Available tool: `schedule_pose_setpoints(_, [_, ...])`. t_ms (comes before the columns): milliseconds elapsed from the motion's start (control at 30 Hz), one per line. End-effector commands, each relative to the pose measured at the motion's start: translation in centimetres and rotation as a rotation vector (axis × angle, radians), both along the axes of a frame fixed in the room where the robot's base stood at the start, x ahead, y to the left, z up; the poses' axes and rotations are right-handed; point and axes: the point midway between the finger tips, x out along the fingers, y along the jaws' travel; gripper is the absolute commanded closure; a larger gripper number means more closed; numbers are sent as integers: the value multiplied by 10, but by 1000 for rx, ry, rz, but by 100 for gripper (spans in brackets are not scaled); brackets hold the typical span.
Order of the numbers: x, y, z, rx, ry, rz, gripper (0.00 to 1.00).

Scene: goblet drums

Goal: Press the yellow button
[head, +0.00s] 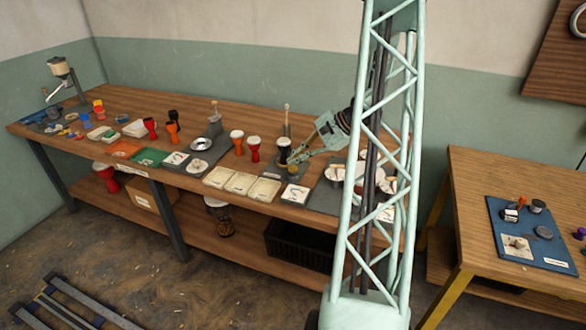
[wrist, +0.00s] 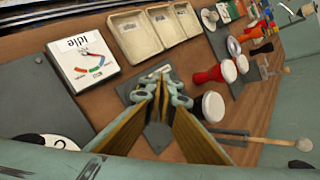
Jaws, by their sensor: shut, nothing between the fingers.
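My gripper (head: 291,160) reaches down-left over the right part of the long workbench in the head view, near a black goblet drum (head: 284,143). Its fingers are shut and empty. A small yellowish round piece (head: 293,171) shows just below the fingertips, on a dark grey plate; it looks like the yellow button, but it is too small to be sure, and I cannot tell whether the fingers touch it. In the wrist view the closed fingertips (wrist: 161,80) are over a grey plate (wrist: 133,92). The fingers hide its middle, and no yellow button is clearly visible there.
A white card reading "Idle" (wrist: 84,59) lies beside the plate. Cream trays (wrist: 133,37) line the bench edge. Red (wrist: 208,75) and black (wrist: 209,107) drums and a mallet (wrist: 270,141) stand close to my gripper. A second table (head: 470,190) is at right.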

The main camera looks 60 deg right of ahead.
Motion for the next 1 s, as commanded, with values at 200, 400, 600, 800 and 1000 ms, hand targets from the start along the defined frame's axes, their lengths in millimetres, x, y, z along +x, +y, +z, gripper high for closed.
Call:
schedule_pose_setpoints(200, [0, 0, 0, 0, 0, 0, 100])
schedule_pose_setpoints(400, [0, 0, -2, 0, 0, 0, 100])
schedule_pose_setpoints(600, [0, 0, -7, 0, 0, 0, 100])
schedule_pose_setpoints(800, [0, 0, -9, 0, 0, 0, 100])
schedule_pose_setpoints(1000, [0, 0, -8, 0, 0, 0, 100])
